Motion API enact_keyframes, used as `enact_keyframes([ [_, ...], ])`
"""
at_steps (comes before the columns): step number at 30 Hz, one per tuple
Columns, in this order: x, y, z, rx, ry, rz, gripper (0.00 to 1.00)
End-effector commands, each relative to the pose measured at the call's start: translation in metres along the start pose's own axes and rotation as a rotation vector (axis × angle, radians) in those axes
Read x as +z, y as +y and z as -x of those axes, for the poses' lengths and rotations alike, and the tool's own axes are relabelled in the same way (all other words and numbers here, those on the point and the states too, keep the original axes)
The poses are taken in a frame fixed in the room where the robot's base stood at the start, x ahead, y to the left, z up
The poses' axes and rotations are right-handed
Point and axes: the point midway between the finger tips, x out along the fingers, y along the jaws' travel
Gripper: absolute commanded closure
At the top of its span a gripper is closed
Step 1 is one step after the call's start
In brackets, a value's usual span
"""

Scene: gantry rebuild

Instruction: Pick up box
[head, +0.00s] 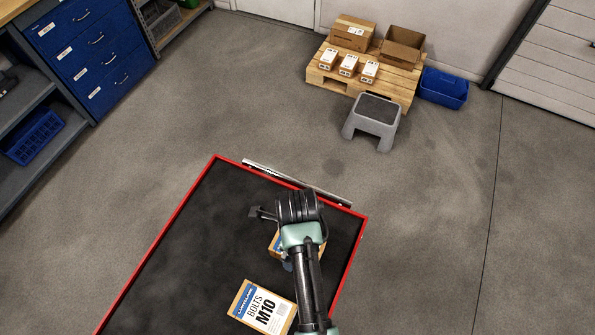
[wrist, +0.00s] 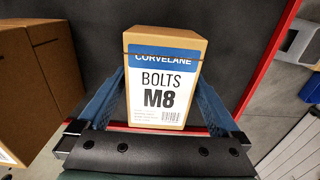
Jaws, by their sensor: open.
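A cardboard box labelled "BOLTS M8" (wrist: 160,85), with a blue band and white label, stands upright between my gripper's blue fingers in the wrist view. My gripper (wrist: 160,100) is open, with one finger on each side of the box. I cannot tell whether either finger touches it. In the head view my arm hides most of this box (head: 274,244); only part of it shows beside the gripper (head: 287,264). A second box, labelled "BOLTS M10" (head: 264,308), lies nearer on the same surface.
The boxes are on a dark top with a red rim (head: 180,216); its left part is clear. A brown box (wrist: 22,90) stands close left in the wrist view. A grey step stool (head: 374,112), a loaded pallet (head: 340,82) and a blue bin (head: 444,87) are beyond.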

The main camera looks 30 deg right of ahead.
Motion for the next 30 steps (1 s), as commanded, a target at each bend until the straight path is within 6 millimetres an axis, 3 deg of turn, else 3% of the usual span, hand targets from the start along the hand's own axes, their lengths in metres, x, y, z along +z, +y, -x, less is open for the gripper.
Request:
enact_keyframes([
  [10,-0.0002,0.0003,-0.0088,0.000,0.000,0.000,0.00],
  [26,-0.0002,0.0003,-0.0084,0.000,0.000,0.000,0.95],
  [27,-0.0002,0.0003,-0.0084,0.000,0.000,0.000,1.00],
  [30,0.0003,-0.0004,-0.0074,-0.002,-0.002,0.000,1.00],
])
